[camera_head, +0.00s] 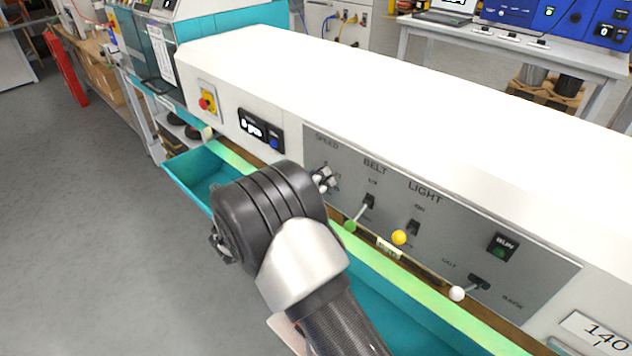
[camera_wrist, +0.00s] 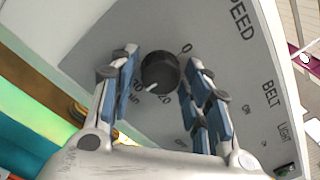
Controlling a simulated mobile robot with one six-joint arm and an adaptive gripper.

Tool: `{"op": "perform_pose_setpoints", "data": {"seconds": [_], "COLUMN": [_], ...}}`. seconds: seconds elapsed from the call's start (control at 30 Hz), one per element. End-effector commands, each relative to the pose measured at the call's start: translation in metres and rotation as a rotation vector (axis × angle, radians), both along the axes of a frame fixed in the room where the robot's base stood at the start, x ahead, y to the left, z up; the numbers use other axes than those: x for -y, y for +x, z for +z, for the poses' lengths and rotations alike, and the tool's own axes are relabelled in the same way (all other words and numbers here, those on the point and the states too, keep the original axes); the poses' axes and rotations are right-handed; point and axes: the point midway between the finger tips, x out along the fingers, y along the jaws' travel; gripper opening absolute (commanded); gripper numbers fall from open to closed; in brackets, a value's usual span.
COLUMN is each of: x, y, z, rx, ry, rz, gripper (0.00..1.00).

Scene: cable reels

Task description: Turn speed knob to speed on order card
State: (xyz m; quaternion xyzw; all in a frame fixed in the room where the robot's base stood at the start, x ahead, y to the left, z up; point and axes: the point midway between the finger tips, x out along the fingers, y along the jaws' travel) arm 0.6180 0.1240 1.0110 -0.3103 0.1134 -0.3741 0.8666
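In the wrist view the black round speed knob (camera_wrist: 160,72) sits on the grey panel, its white pointer mark toward the bottom of the picture. Printed dial marks surround it; a 0 is at its upper right and other numbers are partly hidden. My gripper (camera_wrist: 158,75) is open, with one finger on each side of the knob and gaps visible between. In the head view my gripper (camera_head: 324,179) is at the panel below the SPEED label, and the knob is hidden there. A white card reading 140 (camera_head: 604,338) is at the lower right; I cannot tell if it is the order card.
On the same panel are a green-tipped belt lever (camera_head: 350,226), a yellow-tipped light lever (camera_head: 399,237), a green run button (camera_head: 500,251) and a white-tipped lever (camera_head: 457,293). A red stop button (camera_head: 206,104) is at left. A teal tray (camera_head: 180,172) runs below.

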Motion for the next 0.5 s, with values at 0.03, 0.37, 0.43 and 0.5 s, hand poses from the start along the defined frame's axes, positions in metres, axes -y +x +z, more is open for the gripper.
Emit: {"op": "perform_pose_setpoints", "data": {"seconds": [0.03, 0.37, 0.43, 0.5], "x": [0.0, -0.0001, -0.0017, -0.0061], "y": [0.0, 0.0, -0.0012, -0.0046], "z": [0.0, 0.0002, 0.0002, 0.0001], "rx": [0.0, 0.0, 0.0, 0.0], "ry": [0.0, 0.0, 0.0, 0.0], "rz": [0.0, 0.0, 0.001, 0.003], "gripper": [0.5, 0.54, 0.54, 0.54]}}
